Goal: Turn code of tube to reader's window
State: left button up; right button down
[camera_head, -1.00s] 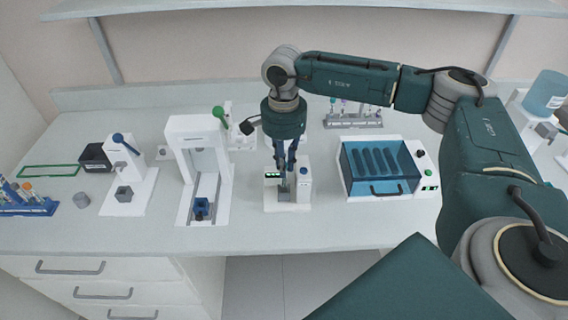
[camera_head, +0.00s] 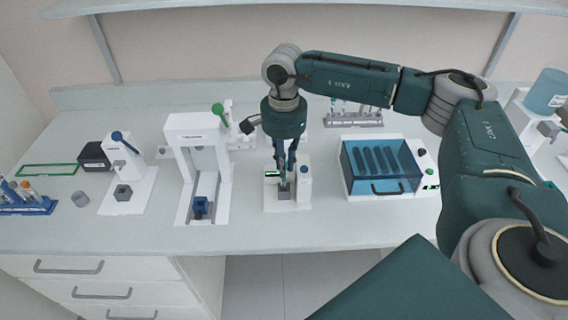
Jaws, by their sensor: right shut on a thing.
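The code reader (camera_head: 273,202) is a small white station in the middle of the bench, with a small display (camera_head: 272,174) on its left and a blue-topped post (camera_head: 304,176) on its right. My right gripper (camera_head: 285,176) points straight down over the reader's grey holder (camera_head: 284,193). Its dark fingers are shut on the tube, which is mostly hidden between them. The tube's code and the reader's window cannot be made out. My left gripper is not in view.
A white press-like station (camera_head: 200,125) stands left of the reader. A blue-lidded box (camera_head: 381,167) stands close on the right. Tube racks sit at far left (camera_head: 27,205) and back right (camera_head: 355,117). The bench front is clear.

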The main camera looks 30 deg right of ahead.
jog(key=shift+f, duration=0.25)
jog(key=shift+f+b, duration=0.5)
jog(key=shift+b, duration=0.05)
jog(key=shift+f, duration=0.1)
dwell(0.4)
jog(key=shift+f+b, duration=0.45)
jog(key=shift+b, duration=0.1)
jog(key=c, duration=1.6)
grip_release()
jog(key=shift+c, duration=0.2)
